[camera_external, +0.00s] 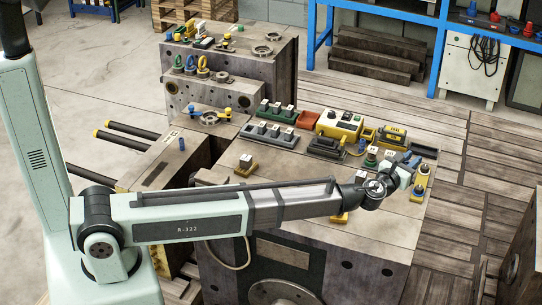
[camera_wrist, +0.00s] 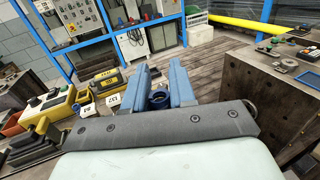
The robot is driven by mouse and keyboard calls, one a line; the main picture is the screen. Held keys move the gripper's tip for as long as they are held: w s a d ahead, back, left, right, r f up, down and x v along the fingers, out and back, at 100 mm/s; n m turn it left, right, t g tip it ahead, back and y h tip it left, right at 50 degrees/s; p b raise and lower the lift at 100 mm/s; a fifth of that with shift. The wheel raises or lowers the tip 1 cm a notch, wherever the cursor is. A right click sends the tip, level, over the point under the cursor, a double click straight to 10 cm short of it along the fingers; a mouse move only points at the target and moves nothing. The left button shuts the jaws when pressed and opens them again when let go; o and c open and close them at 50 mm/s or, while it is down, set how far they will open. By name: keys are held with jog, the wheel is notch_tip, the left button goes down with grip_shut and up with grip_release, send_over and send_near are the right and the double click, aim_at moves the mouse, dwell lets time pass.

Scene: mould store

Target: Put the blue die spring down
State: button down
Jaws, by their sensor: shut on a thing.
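My gripper (camera_external: 408,168) is over the right end of the large steel mould block (camera_external: 300,190) in the external view. In the wrist view my gripper (camera_wrist: 158,92) has its two blue fingers on either side of a blue, round, hollow-ended piece, which looks like the blue die spring (camera_wrist: 159,99). My gripper is shut on it. In the external view the spring is hidden or too small to make out among the fingers. I cannot tell how far it is above the block's top.
A yellow-based post (camera_external: 421,184) stands close beside my gripper. The block's front middle (camera_external: 300,170) is mostly clear.

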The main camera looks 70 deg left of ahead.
jog(key=s+a+r+n+g+y, duration=0.1)
jog(key=s+a+n+g+y, duration=0.15)
jog(key=s+a, duration=0.7)
jog(key=s+a+r+n+g+y, duration=0.1)
jog(key=s+a+n+g+y, duration=0.15)
jog(key=a, duration=1.45)
jog(key=s+a+r+n+g+y, duration=0.1)
jog(key=s+a+n+g+y, duration=0.15)
jog(key=s+a, duration=0.7)
jog(key=s+a+n+g+y, duration=0.1)
jog(key=s+a+n+g, duration=0.4)
jog(key=s+a, duration=1.2)
jog(key=s+a+n+g+y, duration=0.2)
jog(key=s+a+g, duration=0.5)
jog(key=s+a, duration=0.9)
jog(key=shift+t, duration=0.25)
jog(key=shift+s+d+f, duration=0.65)
jog(key=shift+f, duration=4)
jog(key=shift+s+d+f, duration=0.65)
jog(key=shift+f, duration=3.95)
jog(key=shift+s+d+f, duration=0.65)
jog(key=shift+f, duration=4)
jog(key=shift+f, duration=0.1)
